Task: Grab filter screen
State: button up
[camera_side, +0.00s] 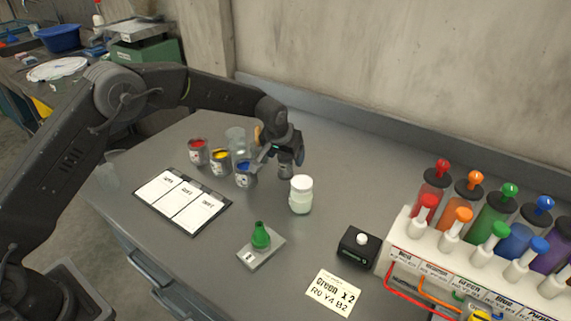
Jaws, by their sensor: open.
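I cannot pick out a filter screen for certain in the side view. My gripper (284,162) is open and hangs low over the back middle of the table, right of the blue paint can (244,174) and behind the white-lidded jar (301,196). Its fingertips are small and dark, and I cannot make out anything held between them. A clear glass vessel (236,138) stands left of the gripper, behind the cans. A flat white round thing (57,69) lies on the far left bench; I cannot tell what it is.
Red (197,152) and yellow (220,162) cans stand near a clipboard (182,203). A green cone-shaped vessel (261,236) sits on a small scale. A black button box (359,247), a note card (333,293) and a rack of coloured tubes (425,251) are right. The table's back right is clear.

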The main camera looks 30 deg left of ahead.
jog(key=shift+f, duration=0.1)
jog(key=c, duration=1)
jog(key=shift+c, duration=0.6)
